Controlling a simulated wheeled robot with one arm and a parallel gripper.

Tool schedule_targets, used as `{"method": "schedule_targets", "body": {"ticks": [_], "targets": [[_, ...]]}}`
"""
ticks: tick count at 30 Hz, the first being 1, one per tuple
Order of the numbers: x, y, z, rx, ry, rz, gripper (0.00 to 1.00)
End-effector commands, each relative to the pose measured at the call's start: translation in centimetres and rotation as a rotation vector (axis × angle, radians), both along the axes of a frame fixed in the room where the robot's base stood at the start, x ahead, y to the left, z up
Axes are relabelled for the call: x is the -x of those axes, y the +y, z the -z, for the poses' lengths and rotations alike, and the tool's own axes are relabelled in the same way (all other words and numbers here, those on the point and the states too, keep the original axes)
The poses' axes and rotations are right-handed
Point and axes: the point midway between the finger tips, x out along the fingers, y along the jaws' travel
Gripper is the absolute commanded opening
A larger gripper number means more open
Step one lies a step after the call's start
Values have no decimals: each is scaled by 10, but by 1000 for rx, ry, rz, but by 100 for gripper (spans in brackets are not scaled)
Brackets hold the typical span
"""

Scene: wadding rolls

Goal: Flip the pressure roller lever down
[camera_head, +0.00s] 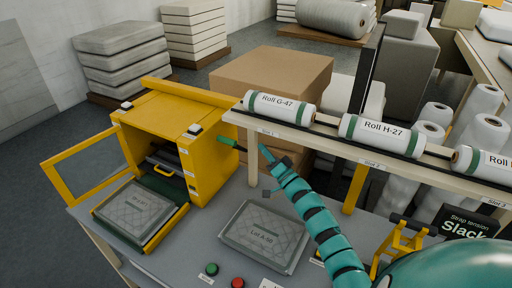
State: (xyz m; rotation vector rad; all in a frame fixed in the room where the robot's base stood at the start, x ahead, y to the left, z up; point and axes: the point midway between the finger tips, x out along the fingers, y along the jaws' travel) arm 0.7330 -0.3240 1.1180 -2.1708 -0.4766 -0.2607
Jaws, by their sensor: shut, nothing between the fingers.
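A lever with a green grip (228,142) and a thin dark rod sticks out beside the right wall of the yellow cabinet, near the left post of the roll rack. It lies nearly level, tilted slightly; its pivot is hard to make out. My gripper (267,154) is shut and empty at the end of my teal arm, just right of the rack's left post. It is small and dark here, and a gap separates it from the green grip. I cannot tell whether it touches the rod. The pressure roller itself is not clearly visible.
The rack (350,150) holds Roll G-47 (279,106), Roll H-27 (380,136) and another roll. The yellow cabinet (205,155) has its door open, with a grey pad (135,208) on its tray. Another pad (263,237), green (211,269) and red (237,283) buttons sit on the table.

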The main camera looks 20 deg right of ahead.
Motion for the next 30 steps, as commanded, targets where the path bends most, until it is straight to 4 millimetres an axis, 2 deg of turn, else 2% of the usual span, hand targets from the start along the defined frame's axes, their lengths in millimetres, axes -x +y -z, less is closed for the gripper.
{"method": "schedule_targets", "body": {"ticks": [3, 12, 21, 30], "targets": [[-16, 5, -11, -3, -1, -2, 0], [-55, 14, -25, -3, -1, 1, 0], [-83, 24, -34, -2, 0, -1, 0], [-72, 43, -12, -2, 0, -1, 0]]}}
